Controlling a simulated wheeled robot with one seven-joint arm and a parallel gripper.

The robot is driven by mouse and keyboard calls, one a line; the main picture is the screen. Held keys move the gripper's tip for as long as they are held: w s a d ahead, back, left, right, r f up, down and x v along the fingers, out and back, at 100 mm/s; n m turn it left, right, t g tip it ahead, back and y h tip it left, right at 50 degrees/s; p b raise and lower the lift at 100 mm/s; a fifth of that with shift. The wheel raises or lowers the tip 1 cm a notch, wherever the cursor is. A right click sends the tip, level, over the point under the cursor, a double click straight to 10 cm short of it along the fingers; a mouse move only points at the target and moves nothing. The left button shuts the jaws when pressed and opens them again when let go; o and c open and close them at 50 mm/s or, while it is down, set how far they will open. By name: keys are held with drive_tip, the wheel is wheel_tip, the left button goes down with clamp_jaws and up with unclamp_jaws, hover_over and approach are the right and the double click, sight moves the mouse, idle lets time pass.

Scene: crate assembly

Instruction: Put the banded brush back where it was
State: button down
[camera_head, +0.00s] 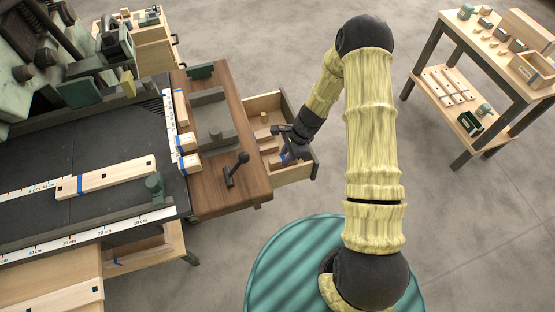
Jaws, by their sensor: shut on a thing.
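My gripper (288,151) is over the open drawer (311,172) at the right side of the wooden-topped bench. It points down into the drawer and is shut on a small, partly hidden thing with a bluish-purple part, which I take for the banded brush (286,157). The brush's bristles and band are too small to make out. I cannot tell whether it touches the drawer floor. Several small wooden pieces (268,147) lie in the drawer to the left of my gripper.
The brown bench top (205,180) holds a black lever (235,170) and grey blocks. Left of it is a dark work surface with rulers and a blue-banded plank (106,178). A two-level table (460,95) stands at the far right. Open floor lies between.

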sight(278, 159)
drive_tip(key=a, duration=0.1)
drive_tip(key=s+a, duration=0.1)
drive_tip(key=a, duration=0.1)
drive_tip(key=shift+a+r+p, duration=0.1)
drive_tip(key=shift+p, duration=0.2)
drive_tip(key=shift+w+f, duration=0.1)
drive_tip(key=shift+f, duration=0.45)
drive_tip(key=shift+d+f, duration=0.15)
drive_tip(key=shift+d, duration=0.1)
drive_tip(key=shift+a, duration=0.15)
drive_tip(key=shift+f, duration=0.15)
drive_tip(key=c, duration=1.3)
unclamp_jaws()
drive_tip(key=shift+o, duration=0.2)
